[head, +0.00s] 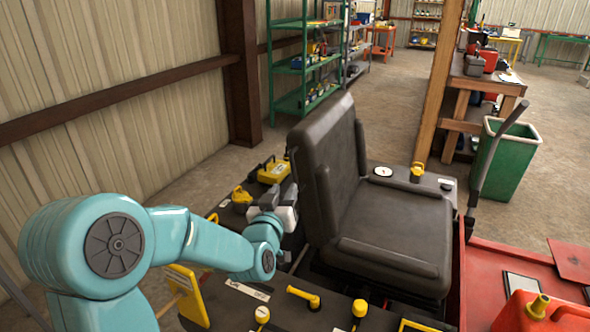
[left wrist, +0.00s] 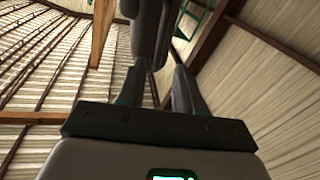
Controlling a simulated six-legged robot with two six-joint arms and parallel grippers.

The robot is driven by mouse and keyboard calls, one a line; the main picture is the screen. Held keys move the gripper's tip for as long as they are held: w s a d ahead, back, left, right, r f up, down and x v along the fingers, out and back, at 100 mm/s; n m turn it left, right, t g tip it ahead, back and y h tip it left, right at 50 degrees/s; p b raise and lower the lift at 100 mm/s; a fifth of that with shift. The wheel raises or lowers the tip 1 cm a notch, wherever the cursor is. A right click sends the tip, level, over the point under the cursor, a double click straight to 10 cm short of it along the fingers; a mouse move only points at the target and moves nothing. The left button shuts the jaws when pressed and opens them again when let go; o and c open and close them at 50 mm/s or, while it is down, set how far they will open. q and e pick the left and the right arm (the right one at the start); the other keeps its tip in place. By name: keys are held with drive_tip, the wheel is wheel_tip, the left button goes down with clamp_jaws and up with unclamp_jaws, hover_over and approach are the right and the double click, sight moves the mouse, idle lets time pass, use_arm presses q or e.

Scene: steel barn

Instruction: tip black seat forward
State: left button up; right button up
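My right gripper is in neither view.
Yellow-capped parts (head: 273,170) and a control panel with yellow levers (head: 303,296) surround the seat. A black lever (head: 495,150) and red bodywork (head: 515,275) are at right. A green bin (head: 508,155) and green shelf (head: 290,65) stand behind on open floor.

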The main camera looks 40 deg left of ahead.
sight(293, 173)
use_arm(q)
drive_tip(key=p+x, duration=0.1)
drive_tip(key=x, duration=0.9)
drive_tip(key=shift+w+f+p, duration=0.15)
drive_tip(key=shift+p, duration=0.25)
clamp_jaws()
